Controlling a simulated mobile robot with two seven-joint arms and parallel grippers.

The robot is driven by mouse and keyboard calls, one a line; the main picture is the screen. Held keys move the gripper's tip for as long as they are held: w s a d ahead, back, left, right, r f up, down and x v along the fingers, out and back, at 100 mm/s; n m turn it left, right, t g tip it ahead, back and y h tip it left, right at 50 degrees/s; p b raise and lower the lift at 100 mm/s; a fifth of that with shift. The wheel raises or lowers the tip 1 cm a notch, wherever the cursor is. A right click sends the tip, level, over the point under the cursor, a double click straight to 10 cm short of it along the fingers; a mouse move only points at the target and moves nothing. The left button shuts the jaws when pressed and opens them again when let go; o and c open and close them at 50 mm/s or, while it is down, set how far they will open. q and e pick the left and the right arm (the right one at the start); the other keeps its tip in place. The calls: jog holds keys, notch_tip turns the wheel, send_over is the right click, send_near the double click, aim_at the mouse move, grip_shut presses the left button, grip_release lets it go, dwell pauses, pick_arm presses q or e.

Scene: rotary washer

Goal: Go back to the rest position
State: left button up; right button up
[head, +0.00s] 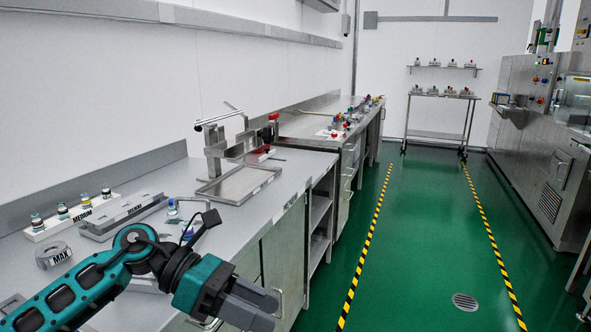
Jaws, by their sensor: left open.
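My left arm comes in from the lower left. Its gripper (262,300) hangs in front of the counter's front edge, over the floor side, pointing right and toward me. It is open, with nothing seen between its fingers, and appears apart from the counter. My right gripper is not in view.
The grey counter (290,172) runs along the left wall.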

pick_arm(q)
jog(key=a+f+m+t+y, duration=0.3)
jog(key=f+m+t, duration=0.5)
jog(key=m, duration=0.9)
jog(key=a+f+m+t+y, duration=0.2)
jog(key=a+f+m+t, duration=0.15)
jog(key=m+t, duration=1.1)
jog(key=s+a+f+n+g+y, duration=0.3)
jog(key=s+f, duration=0.3)
jog(key=f, duration=0.2)
jog(key=s+a+f+n+g+y, duration=0.2)
jog(key=s+f+n+g, duration=0.3)
jog(key=f, duration=0.3)
jog(key=shift+s+a+f+n+g+y+p, duration=0.3)
jog(key=shift+s+a+n+g+y, duration=0.1)
jog(key=shift+s+g+y, duration=0.25)
jog(key=shift+c, duration=1)
